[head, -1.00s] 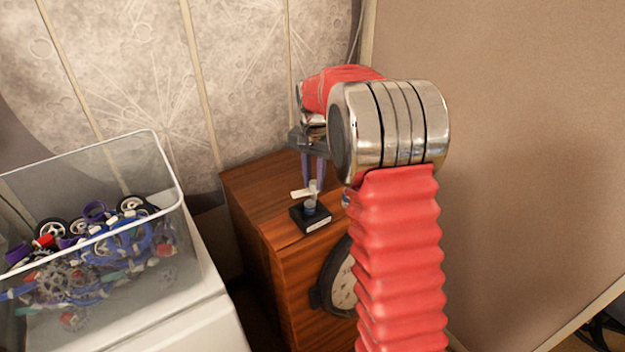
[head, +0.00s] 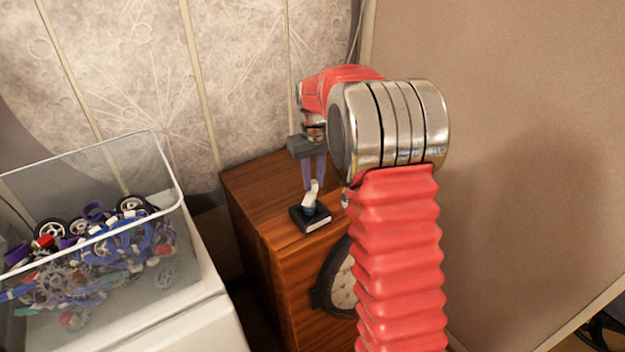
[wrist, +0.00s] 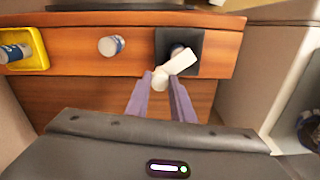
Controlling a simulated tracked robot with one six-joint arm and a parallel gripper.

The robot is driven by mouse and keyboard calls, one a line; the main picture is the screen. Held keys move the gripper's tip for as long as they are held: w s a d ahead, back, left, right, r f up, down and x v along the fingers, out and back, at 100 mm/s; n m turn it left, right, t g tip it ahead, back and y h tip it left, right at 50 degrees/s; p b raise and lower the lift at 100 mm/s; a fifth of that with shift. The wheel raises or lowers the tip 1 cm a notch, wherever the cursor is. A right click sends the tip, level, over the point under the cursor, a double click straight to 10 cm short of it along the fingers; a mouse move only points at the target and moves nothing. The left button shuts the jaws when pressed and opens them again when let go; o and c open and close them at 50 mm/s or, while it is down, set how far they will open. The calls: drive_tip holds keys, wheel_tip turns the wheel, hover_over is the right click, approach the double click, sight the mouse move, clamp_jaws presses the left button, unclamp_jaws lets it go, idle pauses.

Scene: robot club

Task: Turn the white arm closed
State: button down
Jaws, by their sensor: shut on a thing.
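The white arm (wrist: 176,66) sits on top of a short bluish post on a small black base (head: 322,224). The base stands on the wooden cabinet top, near its edge. The white arm also shows in the head view (head: 312,187), just under the fingertips. My gripper (head: 313,182) reaches down from above with two purple fingers. In the wrist view my gripper (wrist: 160,78) is shut on one end of the white arm, and the other end slants across the black base. The post is mostly hidden under the arm in the wrist view.
The wooden cabinet (head: 262,205) has a round dial on its front. On its top, the wrist view shows a blue and white cylinder (wrist: 110,46) and a yellow tray (wrist: 42,48) with another cylinder. A clear bin (head: 172,166) of mixed parts stands at the left.

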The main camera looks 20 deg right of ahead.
drive_tip(key=shift+n, duration=0.7)
drive_tip(key=c, duration=1.5)
unclamp_jaws()
drive_tip(key=shift+c, duration=0.2)
drive_tip(key=shift+r, duration=0.1)
wheel_tip(320, 180, up, 14)
drive_tip(key=shift+f, duration=0.2)
